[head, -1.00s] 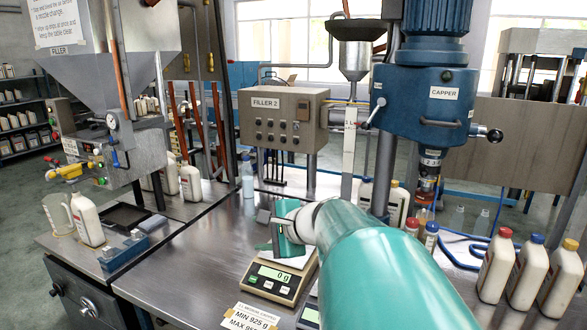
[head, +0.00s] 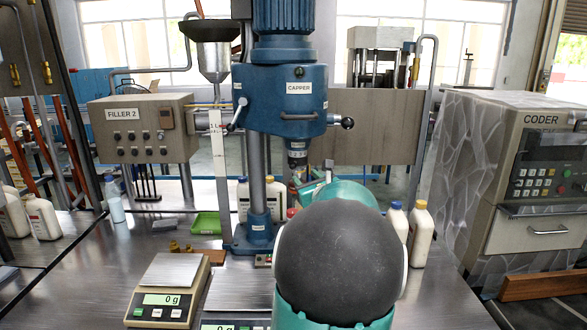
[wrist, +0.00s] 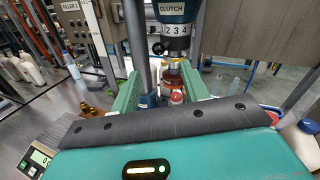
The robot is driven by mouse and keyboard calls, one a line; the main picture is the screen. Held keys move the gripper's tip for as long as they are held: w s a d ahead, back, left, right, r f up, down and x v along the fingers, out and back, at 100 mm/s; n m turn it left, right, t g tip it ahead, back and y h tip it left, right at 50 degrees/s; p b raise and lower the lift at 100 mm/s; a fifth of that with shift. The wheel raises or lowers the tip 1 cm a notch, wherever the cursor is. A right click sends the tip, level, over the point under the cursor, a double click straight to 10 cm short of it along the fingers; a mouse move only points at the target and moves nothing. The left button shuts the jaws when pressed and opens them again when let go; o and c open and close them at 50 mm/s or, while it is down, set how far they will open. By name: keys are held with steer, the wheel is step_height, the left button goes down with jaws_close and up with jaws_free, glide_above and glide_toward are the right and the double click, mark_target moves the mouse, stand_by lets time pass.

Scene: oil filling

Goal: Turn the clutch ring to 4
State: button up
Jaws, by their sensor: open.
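The clutch ring (wrist: 176,30) is on the blue capper's spindle, below the CLUTCH label; the digits 2, 3 and 4 face the camera in the wrist view. In the head view the ring (head: 297,154) is small, under the blue capper head (head: 283,100). I see no contact with the ring.
The capper's column (head: 258,190) stands close left of my gripper. White bottles (head: 420,235) stand to the right, others behind the column. A scale (head: 168,285) reading 0 g is at front left. The CODER machine (head: 535,180) is at far right.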

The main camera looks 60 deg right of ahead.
mark_target(294, 167)
steer(key=x, duration=0.9)
steer(key=shift+w+d, duration=0.2)
steer(key=shift+w, duration=0.1)
